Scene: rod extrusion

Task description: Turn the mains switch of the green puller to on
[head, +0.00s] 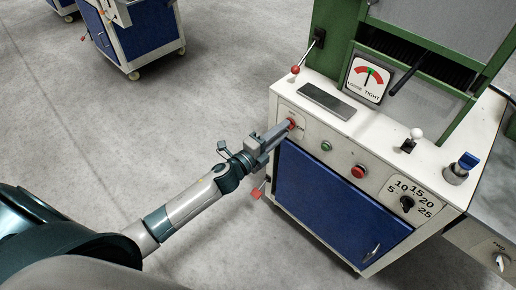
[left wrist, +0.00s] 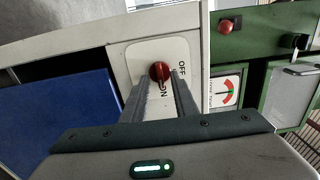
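The green puller (head: 340,130) stands at the right of the head view, with a white control panel and a green frame above. Its mains switch is a red knob (left wrist: 159,71) on a white plate marked OFF and ON, at the panel's left end. It shows small in the head view (head: 291,123). My left gripper (head: 278,131) reaches it from the left. In the left wrist view its fingertips (left wrist: 161,76) lie on either side of the knob, close against it. The knob's lower end points toward ON there. My right gripper is not in view.
A red-tipped lever (head: 295,70) stands above the switch. The floor at left is clear; blue cabinets (head: 140,35) stand far back.

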